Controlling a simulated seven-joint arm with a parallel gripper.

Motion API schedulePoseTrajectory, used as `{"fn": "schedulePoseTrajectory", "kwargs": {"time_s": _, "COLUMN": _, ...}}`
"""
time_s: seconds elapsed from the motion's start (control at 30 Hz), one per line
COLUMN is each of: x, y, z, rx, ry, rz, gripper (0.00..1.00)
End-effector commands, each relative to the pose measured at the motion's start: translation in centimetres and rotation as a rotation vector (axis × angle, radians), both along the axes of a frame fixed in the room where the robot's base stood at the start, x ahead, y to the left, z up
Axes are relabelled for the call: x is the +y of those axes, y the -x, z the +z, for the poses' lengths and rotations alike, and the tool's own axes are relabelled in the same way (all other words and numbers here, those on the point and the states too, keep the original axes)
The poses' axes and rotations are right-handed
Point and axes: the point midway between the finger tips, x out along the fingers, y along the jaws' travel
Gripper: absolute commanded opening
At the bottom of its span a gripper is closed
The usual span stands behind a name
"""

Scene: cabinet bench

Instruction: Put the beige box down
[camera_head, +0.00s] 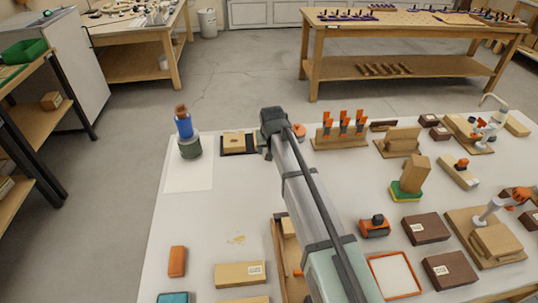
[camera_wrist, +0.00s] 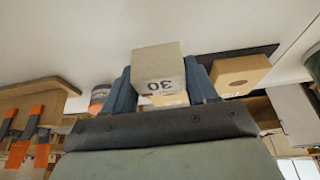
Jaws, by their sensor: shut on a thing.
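My gripper (camera_wrist: 160,70) is shut on the beige box (camera_wrist: 158,60), with one blue-grey finger on either side of it. The box has a pale top and a printed "30" on the face towards the wrist. In the head view my gripper (camera_head: 273,128) is over the back left of the white table, and the held box is hidden behind the wrist. I cannot tell whether the box touches the table. A wooden block (camera_head: 234,142) lies on a black mat (camera_head: 224,152) just left of my gripper; the block also shows in the wrist view (camera_wrist: 236,76).
A blue bottle on a grey-green canister (camera_head: 190,147) stands further left. An orange round item (camera_head: 299,131) is close on the right, then a wooden rack with orange-handled tools (camera_head: 341,142). The white table (camera_head: 215,205) is mostly clear in front of the mat.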

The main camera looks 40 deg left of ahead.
Motion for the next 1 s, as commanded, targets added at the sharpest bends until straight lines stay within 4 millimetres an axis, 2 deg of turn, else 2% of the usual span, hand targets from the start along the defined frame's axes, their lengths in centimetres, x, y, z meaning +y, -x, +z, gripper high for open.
{"fn": "schedulePoseTrajectory", "kwargs": {"time_s": 0.23, "x": 0.0, "y": 0.0, "z": -2.9, "rx": 0.001, "ry": 0.001, "rz": 0.0, "gripper": 0.25}}
{"fn": "schedulePoseTrajectory", "kwargs": {"time_s": 0.67, "x": 0.0, "y": 0.0, "z": -3.4, "rx": -0.001, "ry": -0.001, "rz": 0.0, "gripper": 0.25}}
{"fn": "schedulePoseTrajectory", "kwargs": {"time_s": 0.7, "x": 0.0, "y": 0.0, "z": -3.5, "rx": -0.001, "ry": -0.001, "rz": 0.0, "gripper": 0.58}}
{"fn": "schedulePoseTrajectory", "kwargs": {"time_s": 0.93, "x": 0.0, "y": 0.0, "z": -3.4, "rx": -0.001, "ry": -0.001, "rz": 0.0, "gripper": 0.8}}
{"fn": "schedulePoseTrajectory", "kwargs": {"time_s": 1.0, "x": 0.0, "y": 0.0, "z": -3.4, "rx": -0.001, "ry": -0.001, "rz": 0.0, "gripper": 0.83}}
